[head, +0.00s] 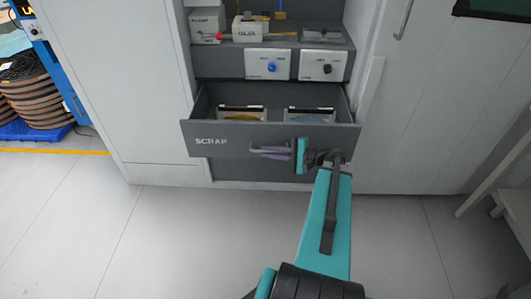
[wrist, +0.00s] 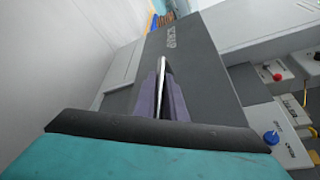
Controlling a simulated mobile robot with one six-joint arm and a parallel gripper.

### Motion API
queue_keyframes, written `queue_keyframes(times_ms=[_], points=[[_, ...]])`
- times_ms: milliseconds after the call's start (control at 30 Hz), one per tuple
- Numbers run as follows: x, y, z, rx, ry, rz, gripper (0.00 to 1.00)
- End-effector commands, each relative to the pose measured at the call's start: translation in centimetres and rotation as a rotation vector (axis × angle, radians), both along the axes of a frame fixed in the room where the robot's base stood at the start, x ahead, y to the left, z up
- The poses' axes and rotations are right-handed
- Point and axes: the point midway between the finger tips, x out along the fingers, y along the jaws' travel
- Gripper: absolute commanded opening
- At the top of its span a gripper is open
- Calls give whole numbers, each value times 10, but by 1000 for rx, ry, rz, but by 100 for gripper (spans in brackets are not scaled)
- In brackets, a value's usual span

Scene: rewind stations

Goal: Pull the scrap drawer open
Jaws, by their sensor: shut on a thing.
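The grey scrap drawer (head: 225,143) stands pulled out of its cabinet in the head view, with "SCRAP" lettered on its front. Inside it lie two bins or trays with dark rims, a left one (head: 242,112) and a right one (head: 310,115). My gripper (head: 270,151) is at the middle of the drawer front, its fingers shut on the drawer handle. In the wrist view the purple-grey fingers (wrist: 162,100) close around the light handle bar (wrist: 163,75), against the dark drawer front (wrist: 195,65).
Above the drawer are two white panels, one with a blue knob (head: 271,67) and one with a black knob (head: 327,69). A shelf above holds small devices. White cabinet doors flank the drawer. A white table frame (head: 497,185) stands at the right. The floor in front is clear.

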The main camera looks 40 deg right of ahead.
Motion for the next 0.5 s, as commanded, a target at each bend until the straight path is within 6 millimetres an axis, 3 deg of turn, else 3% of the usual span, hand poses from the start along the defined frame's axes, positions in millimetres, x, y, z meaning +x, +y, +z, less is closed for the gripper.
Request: queue_keyframes(times_ms=[333, 367, 400, 500], points=[[4, 8, 0, 5, 1, 12, 0], [4, 9, 0, 5, 0, 13, 14], [4, 9, 0, 6, 0, 14, 21], [4, 9, 0, 4, 1, 14, 29]])
